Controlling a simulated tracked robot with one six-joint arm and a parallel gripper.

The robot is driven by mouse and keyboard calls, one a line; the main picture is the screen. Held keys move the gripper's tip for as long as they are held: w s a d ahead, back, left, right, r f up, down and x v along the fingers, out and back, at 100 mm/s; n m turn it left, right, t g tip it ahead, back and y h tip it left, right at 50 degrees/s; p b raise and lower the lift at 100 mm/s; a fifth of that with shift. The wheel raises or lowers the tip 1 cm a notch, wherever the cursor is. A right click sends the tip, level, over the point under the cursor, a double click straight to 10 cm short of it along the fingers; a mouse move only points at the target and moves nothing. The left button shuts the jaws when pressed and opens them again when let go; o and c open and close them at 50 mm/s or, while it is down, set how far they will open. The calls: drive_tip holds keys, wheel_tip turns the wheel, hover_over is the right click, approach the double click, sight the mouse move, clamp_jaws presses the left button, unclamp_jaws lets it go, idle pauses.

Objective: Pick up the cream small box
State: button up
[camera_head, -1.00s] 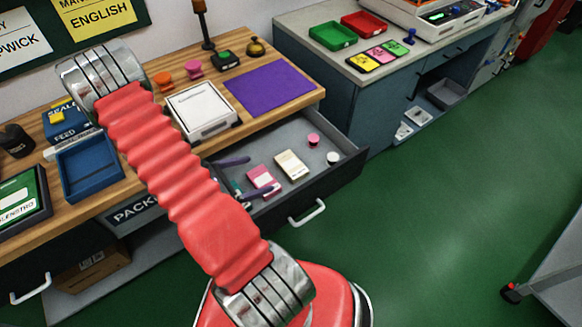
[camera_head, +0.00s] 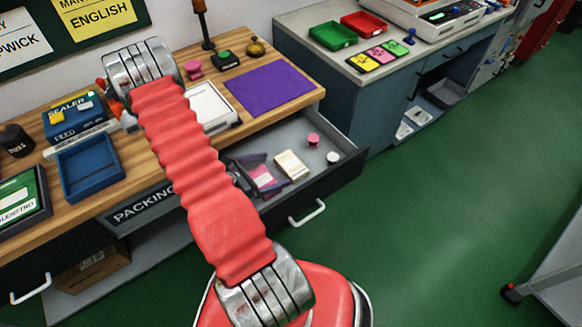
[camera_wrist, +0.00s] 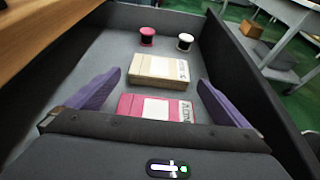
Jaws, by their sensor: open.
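The cream small box (camera_head: 291,165) lies flat in the open grey drawer. In the wrist view the cream box (camera_wrist: 160,71) is straight ahead, a little beyond the fingertips and about midway between them. My gripper (camera_wrist: 157,82) has two purple fingers spread wide, with nothing between their tips. A pink box with a white label (camera_wrist: 155,107) lies nearer to my gripper, partly hidden by its body. In the head view my gripper (camera_head: 258,171) is low over the drawer at the pink box, left of the cream box, and partly hidden by my arm.
The drawer (camera_head: 340,172) has raised walls close on both sides. A pink spool (camera_wrist: 147,36) and a white spool (camera_wrist: 185,41) stand behind the cream box. Above is the wooden bench with a purple mat (camera_head: 270,86) and a blue tray (camera_head: 90,167).

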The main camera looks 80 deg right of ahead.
sight(287, 166)
drive_tip(key=shift+x, duration=0.8)
drive_tip(key=shift+s, duration=0.1)
drive_tip(key=shift+x, duration=2.55)
drive_tip(key=shift+f, duration=0.15)
drive_tip(key=c, duration=0.8)
